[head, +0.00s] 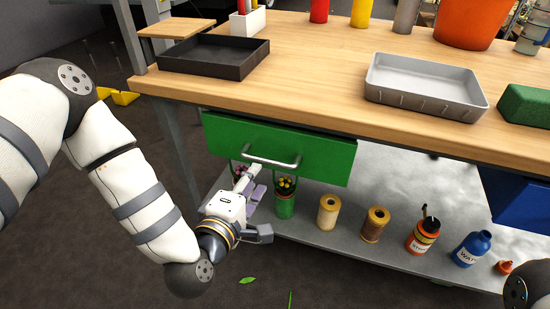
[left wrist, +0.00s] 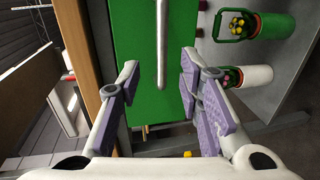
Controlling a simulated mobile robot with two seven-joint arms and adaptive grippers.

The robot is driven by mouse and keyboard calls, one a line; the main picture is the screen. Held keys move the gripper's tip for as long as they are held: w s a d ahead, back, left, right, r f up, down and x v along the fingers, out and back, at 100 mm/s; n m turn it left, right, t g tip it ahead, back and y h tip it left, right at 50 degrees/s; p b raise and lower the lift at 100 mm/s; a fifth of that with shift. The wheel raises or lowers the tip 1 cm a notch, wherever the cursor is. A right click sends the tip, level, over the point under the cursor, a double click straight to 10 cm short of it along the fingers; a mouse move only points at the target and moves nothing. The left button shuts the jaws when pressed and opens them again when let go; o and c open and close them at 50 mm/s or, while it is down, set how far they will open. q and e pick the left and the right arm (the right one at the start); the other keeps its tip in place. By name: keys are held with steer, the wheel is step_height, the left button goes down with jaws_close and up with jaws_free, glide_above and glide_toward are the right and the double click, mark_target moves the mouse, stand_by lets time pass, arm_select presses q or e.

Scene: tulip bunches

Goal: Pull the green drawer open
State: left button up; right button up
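The green drawer (head: 300,150) hangs under the front edge of the wooden bench top. Its front faces me, and no inside of it shows. A silver bar handle (head: 271,160) runs across its front. In the left wrist view the handle (left wrist: 162,45) stands upright against the green drawer front (left wrist: 137,25). My left gripper (head: 256,182) is just below and in front of the handle. In the left wrist view its purple-padded fingers (left wrist: 161,80) are spread, with the handle ahead between them and apart from both. My right gripper is outside the views.
The bench top (head: 315,70) carries a black tray (head: 213,72) and a grey tray (head: 424,103). On the lower shelf (head: 340,237) stand a green can (head: 285,207), twine spools and bottles. A blue drawer (head: 515,198) is at right.

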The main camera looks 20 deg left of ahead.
mark_target(267, 163)
arm_select(q)
steer(key=b+x, duration=0.1)
steer(key=x, duration=0.8)
steer(key=shift+w, duration=0.15)
steer(key=shift+c, duration=0.5)
jaws_close()
